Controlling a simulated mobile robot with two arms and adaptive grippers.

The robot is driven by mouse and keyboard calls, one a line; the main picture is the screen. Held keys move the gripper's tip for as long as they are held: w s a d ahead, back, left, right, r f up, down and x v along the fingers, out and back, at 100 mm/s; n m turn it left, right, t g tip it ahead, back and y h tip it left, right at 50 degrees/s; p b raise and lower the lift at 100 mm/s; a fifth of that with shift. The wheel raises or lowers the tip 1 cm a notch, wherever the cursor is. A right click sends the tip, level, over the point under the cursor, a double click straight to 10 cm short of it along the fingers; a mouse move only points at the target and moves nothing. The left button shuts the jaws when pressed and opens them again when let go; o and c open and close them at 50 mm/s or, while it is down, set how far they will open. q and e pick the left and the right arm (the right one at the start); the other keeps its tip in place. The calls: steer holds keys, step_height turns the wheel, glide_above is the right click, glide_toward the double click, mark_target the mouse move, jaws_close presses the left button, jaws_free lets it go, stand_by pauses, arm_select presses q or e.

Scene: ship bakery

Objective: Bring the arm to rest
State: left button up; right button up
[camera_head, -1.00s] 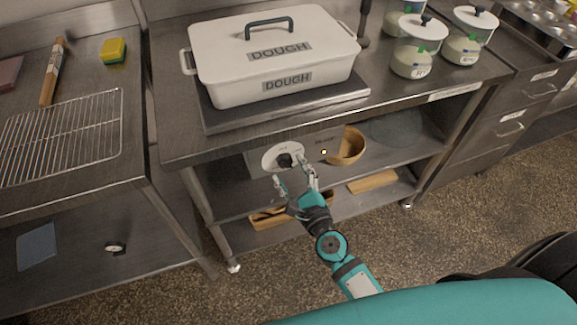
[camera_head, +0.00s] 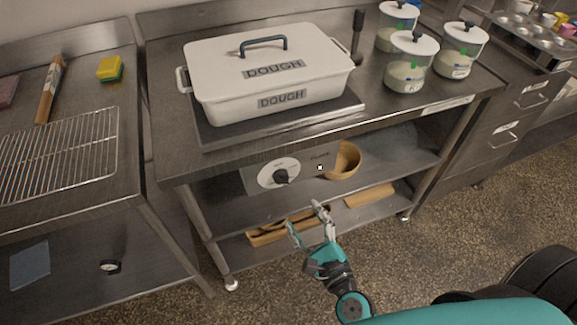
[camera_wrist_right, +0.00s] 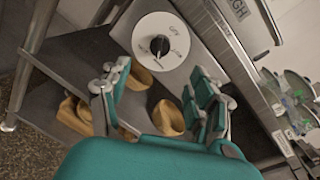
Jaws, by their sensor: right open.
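My right gripper (camera_head: 308,219) is open and empty in the head view, in front of the lower shelves of the middle table. It stands apart from the white dial with a black knob (camera_head: 280,176) on the panel under the tabletop. In the right wrist view the open fingers (camera_wrist_right: 165,100) show at both sides, with the dial (camera_wrist_right: 160,46) beyond them. The knob's pointer is too small to read surely in the head view. My left gripper is not in view.
A white dough box (camera_head: 225,108) sits on a dark plate on the table. Glass jars (camera_head: 407,72) stand to its right. A wooden bowl (camera_head: 343,162) and a wooden tray (camera_head: 268,236) are on the shelves. A wire rack (camera_head: 60,150) lies on the left table. Floor is free in front.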

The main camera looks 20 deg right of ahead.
steer(key=shift+f, duration=0.1)
steer(key=s+d+f+n+g, duration=0.1)
steer(key=s+f+n+g, duration=0.3)
steer(key=f+n, duration=0.7)
steer(key=s+f+n+g, duration=0.3)
steer(key=f+n, duration=0.2)
steer(key=f, duration=1.1)
steer(key=s+d+f+n+g, duration=0.3)
steer(key=s+f+n, duration=0.4)
steer(key=s, duration=0.5)
steer(key=s+d+f+n+g+h+p, duration=0.1)
steer(key=s+d+f+n+g, duration=0.2)
steer(key=s+f+n+g, duration=0.3)
steer(key=s+f+n, duration=0.2)
steer(key=s+f, duration=0.3)
steer(key=s, duration=0.1)
steer(key=shift+s+n+h, duration=0.2)
steer(key=shift+n+h, duration=0.1)
steer(key=shift+f, duration=0.1)
